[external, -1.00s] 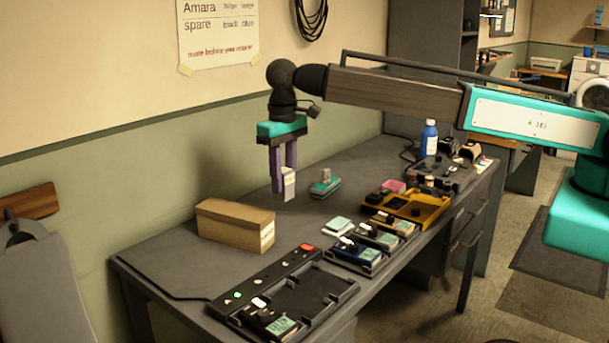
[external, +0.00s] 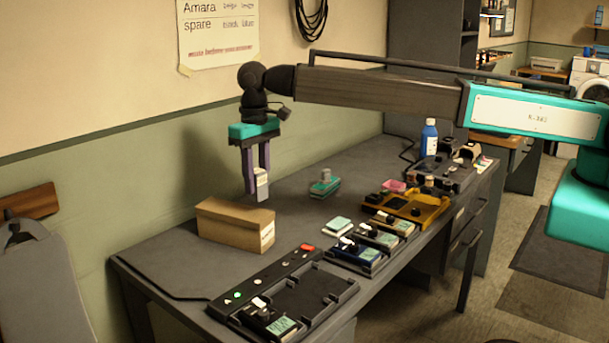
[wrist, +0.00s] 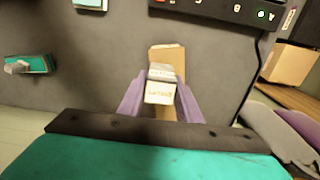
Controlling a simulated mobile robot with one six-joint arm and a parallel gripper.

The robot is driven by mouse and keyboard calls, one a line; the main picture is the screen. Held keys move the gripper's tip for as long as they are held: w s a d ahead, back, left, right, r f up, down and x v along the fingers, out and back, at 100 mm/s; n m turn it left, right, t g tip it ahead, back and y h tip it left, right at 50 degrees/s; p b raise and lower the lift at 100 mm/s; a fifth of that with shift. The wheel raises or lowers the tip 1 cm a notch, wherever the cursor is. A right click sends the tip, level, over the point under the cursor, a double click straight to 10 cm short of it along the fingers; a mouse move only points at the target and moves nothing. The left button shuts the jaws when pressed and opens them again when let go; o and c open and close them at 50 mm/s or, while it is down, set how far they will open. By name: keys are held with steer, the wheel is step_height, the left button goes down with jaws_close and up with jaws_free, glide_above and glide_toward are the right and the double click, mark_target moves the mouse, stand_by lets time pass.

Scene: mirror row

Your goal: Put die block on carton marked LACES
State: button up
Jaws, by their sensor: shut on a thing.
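My gripper (external: 257,181) is shut on a small pale block (external: 262,187), which I take to be the die block. The block hangs upright between the two purple fingers. In the wrist view it (wrist: 160,91) sits between the fingertips (wrist: 159,103) with small print on its face. A long brown carton (external: 226,221) lies on the bench, with a white label on its right end; the print is too small to read. The block is above the carton's back right part, seemingly apart from it. In the wrist view the block partly hides the carton (wrist: 168,53).
A green-and-grey tool (external: 324,185) stands to the right of the carton. A black switch strip (external: 270,280) and a dark tray (external: 312,293) lie in front. Several pedal-like boxes, a yellow tray (external: 427,210) and a blue bottle (external: 429,139) stand further right. Bare bench surrounds the carton.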

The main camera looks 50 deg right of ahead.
mark_target(257, 190)
steer(key=shift+f+p, duration=0.95)
steer(key=shift+f, duration=0.8)
steer(key=shift+f, duration=0.15)
steer(key=o, duration=1.2)
steer(key=shift+r, duration=0.25)
steer(key=shift+r+b, duration=1.75)
steer(key=shift+r, duration=4.15)
steer(key=shift+f, duration=0.1)
steer(key=shift+f+p, duration=1.55)
steer(key=shift+f, duration=3.65)
